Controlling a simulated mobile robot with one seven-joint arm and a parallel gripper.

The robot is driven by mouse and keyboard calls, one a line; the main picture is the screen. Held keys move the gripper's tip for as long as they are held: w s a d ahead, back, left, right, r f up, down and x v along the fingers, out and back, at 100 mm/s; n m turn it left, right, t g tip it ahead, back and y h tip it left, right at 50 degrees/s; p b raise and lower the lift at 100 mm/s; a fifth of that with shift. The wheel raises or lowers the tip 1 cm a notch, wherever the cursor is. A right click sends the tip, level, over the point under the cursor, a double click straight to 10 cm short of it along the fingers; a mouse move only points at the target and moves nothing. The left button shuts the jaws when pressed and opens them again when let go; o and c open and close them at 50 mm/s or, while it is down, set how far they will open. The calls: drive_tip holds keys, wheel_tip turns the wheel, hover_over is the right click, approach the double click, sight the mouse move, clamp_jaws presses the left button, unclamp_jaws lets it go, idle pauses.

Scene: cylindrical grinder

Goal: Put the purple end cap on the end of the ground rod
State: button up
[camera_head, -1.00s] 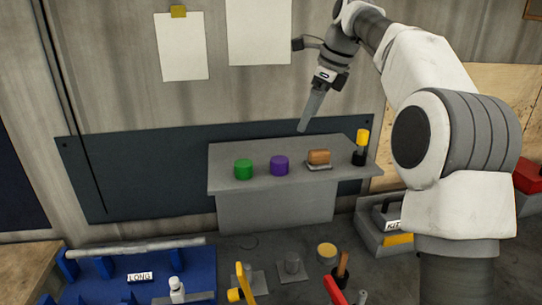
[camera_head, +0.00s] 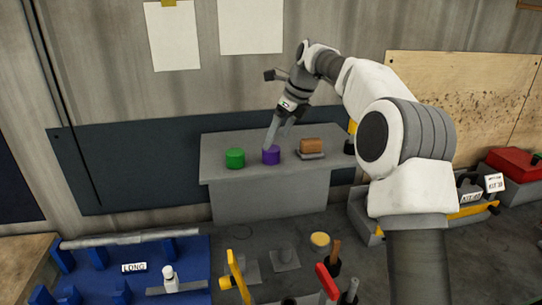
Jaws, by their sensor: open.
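The purple end cap (camera_head: 271,156) stands on the raised grey shelf (camera_head: 222,147), just right of a green cap (camera_head: 235,158). My gripper (camera_head: 268,146) points down at the purple cap, its fingertips at the cap's top in the picture; I cannot tell whether they touch it. My gripper is open, though the gap between its fingers barely shows. A long grey rod (camera_head: 130,239) lies across a blue rack (camera_head: 190,257) labelled LONG at lower left; I cannot tell whether it is the ground rod.
A brown block (camera_head: 312,145) sits on the shelf right of the purple cap. A yellow-topped item is partly hidden behind my arm. Yellow- and red-handled tools (camera_head: 327,281) and a yellow-topped round piece (camera_head: 320,240) stand on the bench. A red case (camera_head: 515,165) is at right.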

sight(271, 154)
drive_tip(key=shift+x, duration=2.7)
drive_tip(key=shift+a, duration=0.15)
drive_tip(key=c, duration=1.4)
drive_tip(key=shift+r, duration=0.15)
